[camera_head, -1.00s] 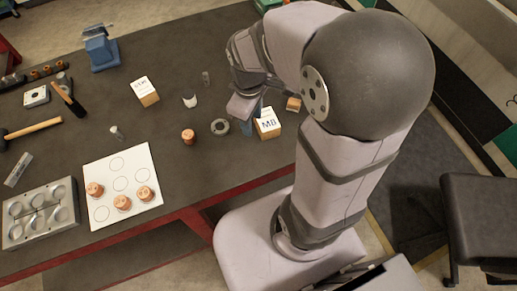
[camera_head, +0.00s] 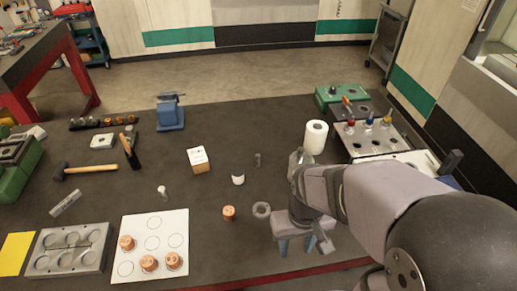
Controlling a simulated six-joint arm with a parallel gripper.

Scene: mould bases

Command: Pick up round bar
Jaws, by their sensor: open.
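My gripper (camera_head: 296,246) is at the front right of the dark table, pointing down, with its blue fingers apart and nothing visible between them. Another small pale grey cylinder (camera_head: 163,191) stands farther left, behind the white card. I cannot tell which of these is the round bar. My gripper and arm hide part of the table.
A grey ring (camera_head: 262,210) and a copper cylinder (camera_head: 229,213) lie just left of my gripper. A white card (camera_head: 127,222) bears several copper pieces. A wooden block (camera_head: 199,160), a white roll (camera_head: 316,137) and a grey mould base (camera_head: 68,263) stand around. The table's middle back is clear.

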